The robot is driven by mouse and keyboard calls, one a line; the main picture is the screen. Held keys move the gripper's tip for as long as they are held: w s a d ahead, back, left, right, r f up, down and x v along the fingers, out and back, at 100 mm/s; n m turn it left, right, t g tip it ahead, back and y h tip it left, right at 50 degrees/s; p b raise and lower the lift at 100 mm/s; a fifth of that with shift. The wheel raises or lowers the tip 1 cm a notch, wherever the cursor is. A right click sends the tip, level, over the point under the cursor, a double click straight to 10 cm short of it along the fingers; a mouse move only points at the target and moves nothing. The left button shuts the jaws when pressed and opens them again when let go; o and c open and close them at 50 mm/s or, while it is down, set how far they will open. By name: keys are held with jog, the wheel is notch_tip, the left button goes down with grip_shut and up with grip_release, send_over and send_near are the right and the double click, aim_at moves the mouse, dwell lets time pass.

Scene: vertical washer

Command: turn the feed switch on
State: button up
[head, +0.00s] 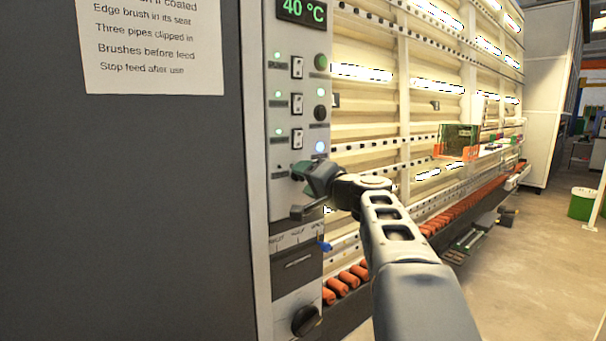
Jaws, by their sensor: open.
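The narrow grey control panel (257,120) stands upright at the left of the washer. It has a column of rocker switches: a top one (297,67), a middle one (297,102) and a lower one (297,137). Each of these has a lit green lamp at its upper left. Below them a small lamp (280,167) looks dark, and my gripper covers the spot beside it. The labels are too small to read, so I cannot tell which switch is the feed one. My gripper (300,172) is open, with its tips at the panel; contact cannot be made out.
A display reading 40 °C (302,10) tops the panel. Round buttons (320,62) line its right side. A lever (308,211), a blue tap (324,246) and a black knob (306,320) sit below my gripper.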

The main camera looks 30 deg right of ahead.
jog(key=shift+w+a, duration=0.2)
jog(key=shift+w, duration=0.65)
jog(key=shift+c, duration=0.2)
jog(key=c, duration=0.9)
